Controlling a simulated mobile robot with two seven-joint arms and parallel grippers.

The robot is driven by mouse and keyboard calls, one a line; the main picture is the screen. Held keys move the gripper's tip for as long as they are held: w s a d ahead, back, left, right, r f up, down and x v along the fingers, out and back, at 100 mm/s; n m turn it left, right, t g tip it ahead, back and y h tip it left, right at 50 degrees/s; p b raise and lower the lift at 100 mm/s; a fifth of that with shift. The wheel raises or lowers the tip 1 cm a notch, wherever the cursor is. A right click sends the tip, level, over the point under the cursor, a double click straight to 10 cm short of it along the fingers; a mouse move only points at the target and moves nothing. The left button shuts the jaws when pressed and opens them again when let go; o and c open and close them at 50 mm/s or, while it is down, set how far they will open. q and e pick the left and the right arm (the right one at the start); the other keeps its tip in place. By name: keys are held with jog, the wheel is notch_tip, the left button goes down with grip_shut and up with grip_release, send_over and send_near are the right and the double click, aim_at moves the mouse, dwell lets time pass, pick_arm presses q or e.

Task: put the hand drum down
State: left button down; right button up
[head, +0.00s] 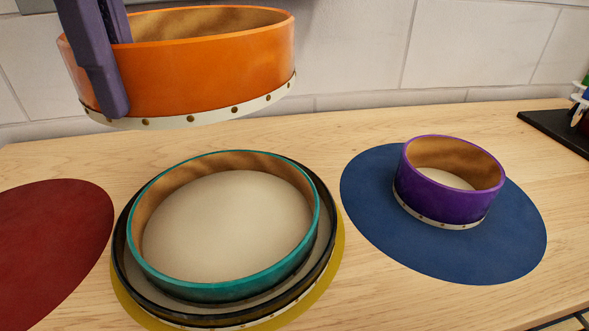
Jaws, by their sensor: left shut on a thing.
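My left gripper (106,75) is shut on the wall of an orange hand drum (205,75) at the upper left of the head view. One purple-grey finger lies over the outside of the wall; the other goes down inside the rim, its tip hidden. The drum is held in the air, open side up, with its white studded edge at the bottom. Below it, a teal drum (220,288) sits inside a wider black-rimmed round piece (122,258) on a yellow mat (340,262). A purple drum (440,199) stands on a blue mat (480,255). My right gripper is out of view.
A red round mat (50,245) at the left, cut by the frame edge, shows bare. The wooden table (350,125) is clear along the back. A dark flat base (557,131) with coloured items lies at the far right. A tiled wall (350,50) stands behind.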

pick_arm(q)
jog(key=shift+d+f, duration=0.25)
notch_tip(320, 180, down, 19)
jog(key=b, duration=0.4)
jog(key=shift+f, duration=0.2)
jog(key=shift+f, duration=0.25)
jog(key=c, duration=1.4)
grip_release()
jog(key=shift+f, duration=0.1)
jog(key=shift+o, duration=0.6)
